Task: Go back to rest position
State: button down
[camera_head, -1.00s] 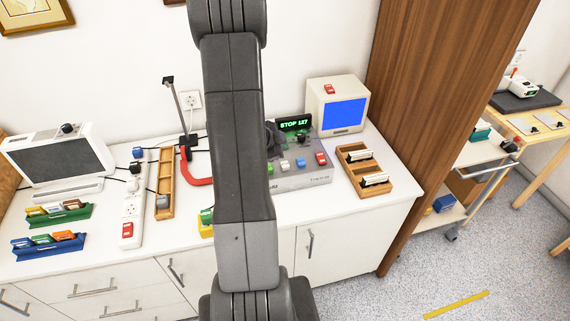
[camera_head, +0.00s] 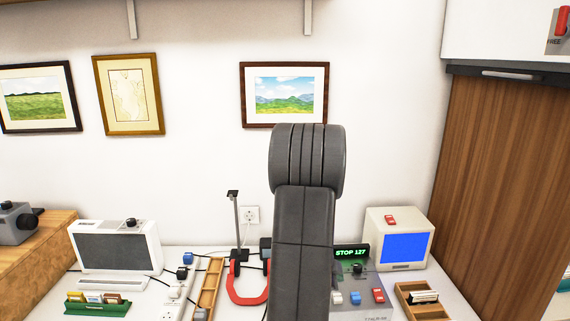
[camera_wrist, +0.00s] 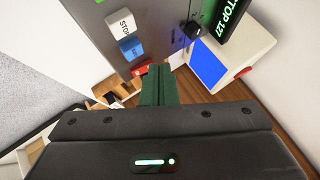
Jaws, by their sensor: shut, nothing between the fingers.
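My gripper (camera_wrist: 157,85) shows in the wrist view as two dark green fingers held together with nothing between them. They appear in front of the grey control box (camera_wrist: 85,25), near its red button (camera_wrist: 143,69); the picture does not show whether they touch it. In the head view my arm rises at the centre and hides part of the control box (camera_head: 372,312). My gripper is hidden there.
A small monitor with a blue screen (camera_head: 405,247) stands right of the control box, with a wooden tray (camera_head: 425,312) before it. Left are a red horseshoe-shaped piece (camera_head: 246,298), a wooden rack (camera_head: 208,285) and a grey-screened device (camera_head: 115,252). Framed prints (camera_head: 284,94) hang behind.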

jog(key=shift+r+p, duration=1.8)
jog(key=shift+p, duration=0.15)
jog(key=shift+f, duration=0.2)
notch_tip(320, 180, down, 5)
jog(key=b, duration=0.6)
jog(key=shift+r+b, duration=0.15)
jog(key=shift+b, duration=0.15)
jog(key=shift+r+p, duration=0.15)
jog(key=shift+p, duration=1.4)
